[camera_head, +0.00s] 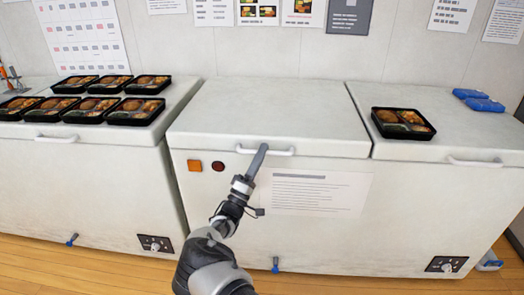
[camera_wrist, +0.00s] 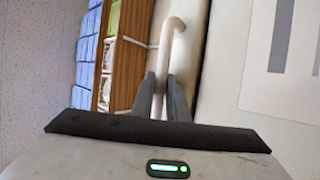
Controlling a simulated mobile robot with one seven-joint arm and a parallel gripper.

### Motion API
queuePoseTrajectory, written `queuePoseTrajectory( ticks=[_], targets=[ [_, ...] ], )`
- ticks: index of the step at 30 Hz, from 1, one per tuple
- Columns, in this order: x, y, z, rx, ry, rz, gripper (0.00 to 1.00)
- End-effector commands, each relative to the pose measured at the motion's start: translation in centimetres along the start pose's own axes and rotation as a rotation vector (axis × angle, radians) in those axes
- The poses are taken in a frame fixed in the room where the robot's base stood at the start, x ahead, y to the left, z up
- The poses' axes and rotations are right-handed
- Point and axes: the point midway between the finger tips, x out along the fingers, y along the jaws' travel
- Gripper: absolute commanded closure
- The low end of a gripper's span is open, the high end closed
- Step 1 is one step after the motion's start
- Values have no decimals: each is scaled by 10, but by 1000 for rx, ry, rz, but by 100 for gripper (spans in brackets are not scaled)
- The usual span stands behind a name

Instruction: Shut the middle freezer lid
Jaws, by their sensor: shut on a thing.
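The middle freezer lid (camera_head: 275,105) is white and lies down flat on the middle freezer (camera_head: 350,195), level with the lids beside it. No gap shows along its front edge. Its white bar handle (camera_head: 284,152) is at the front edge of the lid. My gripper (camera_head: 261,150) is at the left part of this handle, reaching up from below. In the wrist view, my gripper (camera_wrist: 165,95) has its two dark fingers on either side of the handle (camera_wrist: 167,40) and is shut on it. The fingers hide part of the bar.
Several bento trays (camera_head: 110,100) stand on the left freezer lid. One bento tray (camera_head: 403,123) and blue packs (camera_head: 478,101) rest on the right freezer lid. The middle lid's top is clear. The wrist view shows a wooden shelf (camera_wrist: 131,45) with blue items.

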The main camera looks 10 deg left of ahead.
Motion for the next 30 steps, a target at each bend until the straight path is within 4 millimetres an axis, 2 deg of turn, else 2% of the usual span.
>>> queuePoseTrajectory(
  ticks=[1, 3, 4, 5, 11, 14, 17, 30],
  targets=[
    [-7, -11, 5, -14, -1, -29, 100],
    [-7, -11, 5, -14, -1, -29, 100],
    [-7, -12, 5, -14, -2, -29, 83],
    [-7, -12, 5, -14, -2, -29, 78],
    [-10, -12, 5, -13, -1, -29, 78],
    [-18, -11, 4, -12, 0, -29, 78],
    [-36, -10, 4, -10, 2, -27, 78],
    [-137, -1, 1, 0, 4, -6, 78]
  ],
)
